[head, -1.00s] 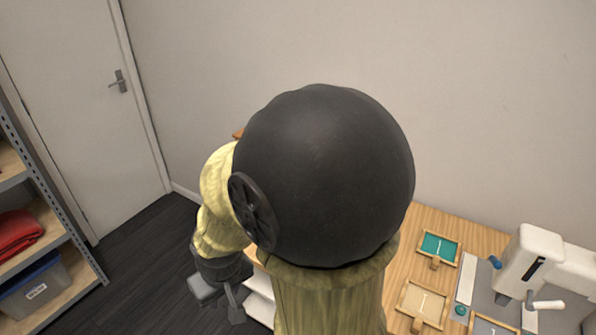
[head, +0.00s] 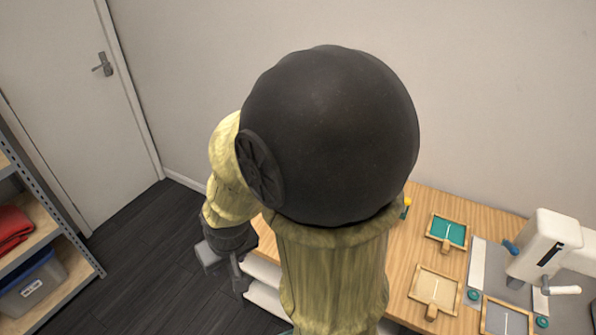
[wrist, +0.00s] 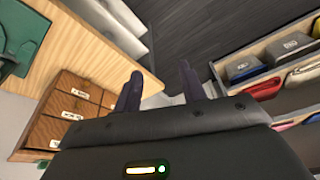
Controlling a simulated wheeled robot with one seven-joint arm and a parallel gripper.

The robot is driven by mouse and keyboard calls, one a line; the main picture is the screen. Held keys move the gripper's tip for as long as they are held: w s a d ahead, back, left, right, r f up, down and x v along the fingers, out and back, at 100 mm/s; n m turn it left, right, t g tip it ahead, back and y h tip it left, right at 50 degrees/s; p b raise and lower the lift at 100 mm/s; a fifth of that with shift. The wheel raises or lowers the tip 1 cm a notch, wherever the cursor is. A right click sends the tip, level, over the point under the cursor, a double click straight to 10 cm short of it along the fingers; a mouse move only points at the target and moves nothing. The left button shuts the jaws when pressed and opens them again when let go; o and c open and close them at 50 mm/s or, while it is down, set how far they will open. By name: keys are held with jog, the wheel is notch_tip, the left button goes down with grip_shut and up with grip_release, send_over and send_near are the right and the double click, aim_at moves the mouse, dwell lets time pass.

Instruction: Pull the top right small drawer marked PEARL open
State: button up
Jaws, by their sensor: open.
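A small brown wooden drawer unit (wrist: 64,98) with several drawer fronts and pale labels shows at the left of the wrist view. The labels are too small to read, so I cannot tell which front is marked PEARL. No drawer is clearly pulled out. My gripper (wrist: 159,84) is open and empty, its two dark fingers apart. It is to the right of the drawer unit in that view and not touching it. In the head view my own arm hides the drawer unit, and only part of my gripper (head: 224,262) shows at the lower left.
A wooden table (head: 408,262) holds small trays (head: 447,231) and a white machine (head: 540,245) at the right. Shelving (head: 62,225) with a red cloth and a grey bin stands left. Dark floor (head: 150,250) lies open between shelving and table.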

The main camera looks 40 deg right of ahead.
jog(key=w+d+f+m+t+h+b, duration=0.2)
jog(key=w+d+f+m+t+b, duration=0.15)
jog(key=w, duration=0.35)
jog(key=w+d+f+m+t+h+b, duration=0.2)
jog(key=w+d+f+m+b, duration=0.15)
jog(key=w, duration=0.25)
jog(key=s+d+r+m+h+b, duration=0.2)
jog(key=d+m+h+b, duration=0.2)
jog(key=d+m+h, duration=0.3)
jog(key=d+g+h, duration=0.1)
jog(key=d+h, duration=0.3)
jog(key=h, duration=0.1)
jog(key=shift+b, duration=0.35)
jog(key=shift+s+f, duration=0.1)
jog(key=p+x, duration=0.1)
jog(key=x, duration=1.6)
jog(key=shift+r+p, duration=0.3)
jog(key=shift+p, duration=0.05)
jog(key=shift+d, duration=0.1)
